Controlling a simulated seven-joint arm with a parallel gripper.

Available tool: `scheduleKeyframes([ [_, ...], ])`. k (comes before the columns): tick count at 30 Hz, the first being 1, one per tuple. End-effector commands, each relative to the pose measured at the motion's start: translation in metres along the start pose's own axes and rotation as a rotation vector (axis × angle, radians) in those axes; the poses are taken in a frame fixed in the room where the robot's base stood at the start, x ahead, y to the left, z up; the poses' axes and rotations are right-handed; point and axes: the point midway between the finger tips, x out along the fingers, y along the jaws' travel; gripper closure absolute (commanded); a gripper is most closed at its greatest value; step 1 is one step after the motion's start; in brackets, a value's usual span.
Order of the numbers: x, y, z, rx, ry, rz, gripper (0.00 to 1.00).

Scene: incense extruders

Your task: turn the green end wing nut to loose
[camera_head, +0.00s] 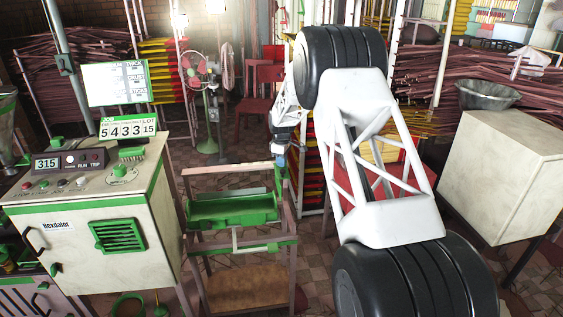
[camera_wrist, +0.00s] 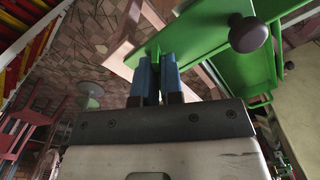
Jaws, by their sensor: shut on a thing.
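A green trough-shaped extruder part (camera_head: 235,208) sits on a wood-and-metal stand in the middle of the head view. Its green underside or side (camera_wrist: 205,30) also fills the top of the wrist view, with a dark round knob (camera_wrist: 248,33) on it. My gripper (camera_head: 281,160) is at the right end of the green trough, by its upright end. In the wrist view its two blue fingers (camera_wrist: 157,62) are close together, with their tips at the green end. They are shut on the green end wing nut, which is mostly hidden between them.
A control cabinet (camera_head: 100,235) with a green vent stands left of the stand. A beige box (camera_head: 500,180) stands on the right. Bundles of incense sticks line the back.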

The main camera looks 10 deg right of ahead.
Motion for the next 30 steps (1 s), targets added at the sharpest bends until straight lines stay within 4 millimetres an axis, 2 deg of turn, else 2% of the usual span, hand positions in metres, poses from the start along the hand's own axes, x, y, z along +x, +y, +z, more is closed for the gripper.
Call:
scheduleKeyframes([
  [1, 0.0, 0.0, 0.001, 0.001, -0.001, -0.001, 0.91],
  [6, 0.0, 0.0, 0.001, 0.001, 0.0, 0.0, 0.67],
  [15, -0.001, 0.0, 0.0, 0.001, 0.0, 0.0, 0.67],
  [20, -0.007, 0.0, 0.0, 0.001, 0.0, 0.0, 0.67],
  [30, -0.046, 0.0, 0.0, 0.001, 0.001, 0.001, 0.67],
])
